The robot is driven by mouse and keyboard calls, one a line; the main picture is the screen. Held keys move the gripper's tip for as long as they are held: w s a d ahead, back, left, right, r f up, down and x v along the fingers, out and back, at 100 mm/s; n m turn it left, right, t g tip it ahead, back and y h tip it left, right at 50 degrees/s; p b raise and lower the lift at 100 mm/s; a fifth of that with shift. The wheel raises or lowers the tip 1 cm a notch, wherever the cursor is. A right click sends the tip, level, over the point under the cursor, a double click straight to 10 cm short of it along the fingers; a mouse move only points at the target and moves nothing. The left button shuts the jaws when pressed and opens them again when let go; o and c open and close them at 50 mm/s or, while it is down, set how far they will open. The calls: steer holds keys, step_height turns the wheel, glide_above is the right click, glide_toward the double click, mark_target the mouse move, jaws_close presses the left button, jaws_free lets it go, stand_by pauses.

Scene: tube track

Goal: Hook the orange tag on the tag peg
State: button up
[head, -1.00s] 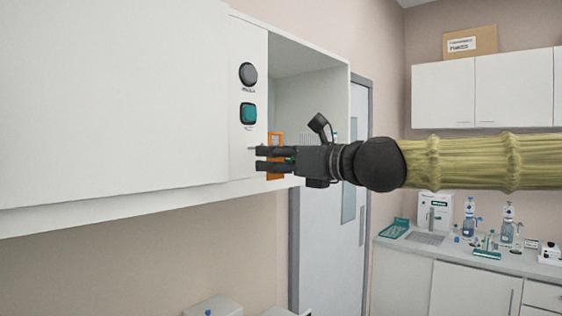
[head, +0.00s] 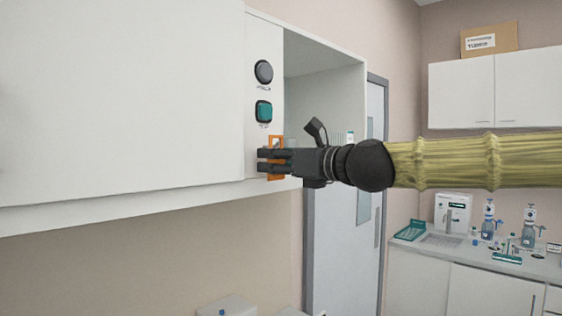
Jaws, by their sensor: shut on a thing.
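The orange tag (head: 276,142) is a flat frame seen upright in the head view, at the lower front of the white panel beside the open cabinet bay. My gripper (head: 265,161) comes in from the right and is shut on the orange tag, its dark fingers covering the tag's middle. Only the tag's top and bottom edges show clearly. The tag peg cannot be made out in this frame; the fingers and tag cover the area where the panel's lower part lies.
The open cabinet bay (head: 325,90) lies behind the wrist. A counter with bottles (head: 489,228) stands at the far right.

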steer(key=shift+w+a+f+b, duration=0.45)
steer(key=shift+w+f+b, duration=0.1)
steer(key=shift+f+b, duration=0.1)
steer(key=shift+w, duration=0.1)
stand_by(0.4)
steer(key=o, duration=0.9)
